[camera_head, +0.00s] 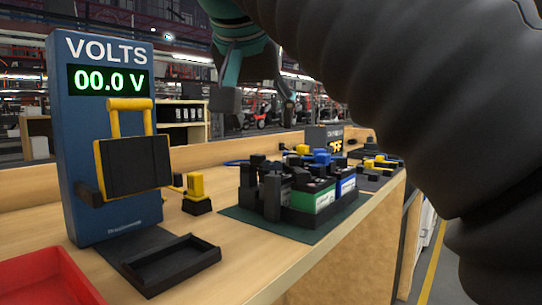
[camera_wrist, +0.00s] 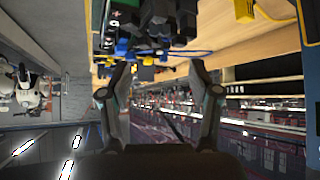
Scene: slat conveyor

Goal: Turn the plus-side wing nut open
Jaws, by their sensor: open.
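My gripper (camera_wrist: 163,70) shows in the wrist view with its two fingers spread wide and nothing between them. In the head view its teal and grey parts hang at the top, above and behind the bench, apart from the parts on it. A black battery holder with a green-labelled battery (camera_head: 313,200) and a blue-labelled battery (camera_head: 347,185) stands mid-bench. Blue pieces (camera_head: 323,157) sit on top of it; I cannot tell which is the plus-side wing nut. In the wrist view, blue and black parts (camera_wrist: 123,47) show small and upside down beyond the left finger.
A blue meter (camera_head: 105,215) reads 00.0 V at left and carries a black, yellow-handled block (camera_head: 135,165). A black tray (camera_head: 172,264), red bin (camera_head: 45,280) and yellow-black piece (camera_head: 196,193) are nearby. A dark mat (camera_head: 262,223) lies under the holder.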

